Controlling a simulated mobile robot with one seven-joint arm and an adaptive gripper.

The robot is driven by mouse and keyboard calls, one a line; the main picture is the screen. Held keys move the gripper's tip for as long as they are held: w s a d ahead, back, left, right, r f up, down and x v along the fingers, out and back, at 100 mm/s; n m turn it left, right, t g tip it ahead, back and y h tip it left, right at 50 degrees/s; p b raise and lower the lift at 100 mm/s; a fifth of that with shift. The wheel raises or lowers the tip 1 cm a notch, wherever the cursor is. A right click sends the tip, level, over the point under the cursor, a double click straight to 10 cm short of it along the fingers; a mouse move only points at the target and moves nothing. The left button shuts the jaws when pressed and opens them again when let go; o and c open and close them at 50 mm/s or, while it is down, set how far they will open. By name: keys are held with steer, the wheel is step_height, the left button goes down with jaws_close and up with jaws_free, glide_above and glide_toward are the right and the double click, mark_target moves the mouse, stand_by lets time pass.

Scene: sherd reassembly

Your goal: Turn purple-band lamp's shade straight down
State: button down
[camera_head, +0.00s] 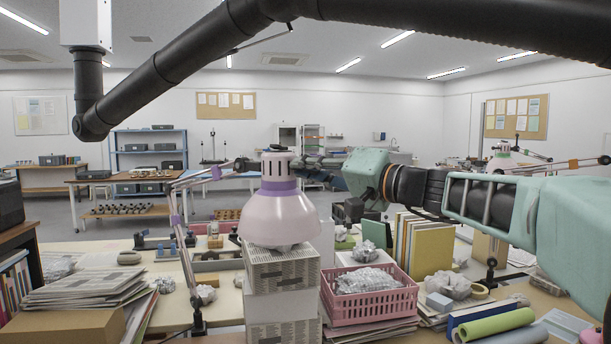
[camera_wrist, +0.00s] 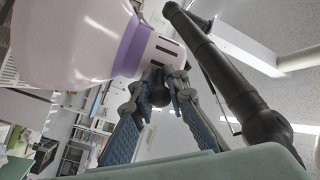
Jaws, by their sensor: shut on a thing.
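The purple-band lamp has a pale pink shade (camera_head: 280,215) with a purple band (camera_head: 281,185) around its neck and a dark cap on top. In the head view the shade looks about upright, its opening facing down, just above a stack of white boxes. In the wrist view the shade (camera_wrist: 70,40) fills the upper left, with its slotted neck beside the fingers. My gripper (camera_head: 300,163) reaches in from the right at neck height. The wrist view shows its fingers (camera_wrist: 165,85) closed about a dark knob (camera_wrist: 159,95) by the neck. The knob's joint is partly hidden.
The stacked boxes (camera_head: 281,275) stand directly under the shade. A pink basket (camera_head: 370,304) of wrapped pieces and upright books (camera_head: 424,248) stand to their right. The lamp's thin arm (camera_head: 184,240) rises at left. Another pink lamp (camera_head: 503,162) stands at the back right.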

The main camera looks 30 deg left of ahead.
steer(key=c, duration=2.1)
jaws_free()
steer(key=v, duration=1.2)
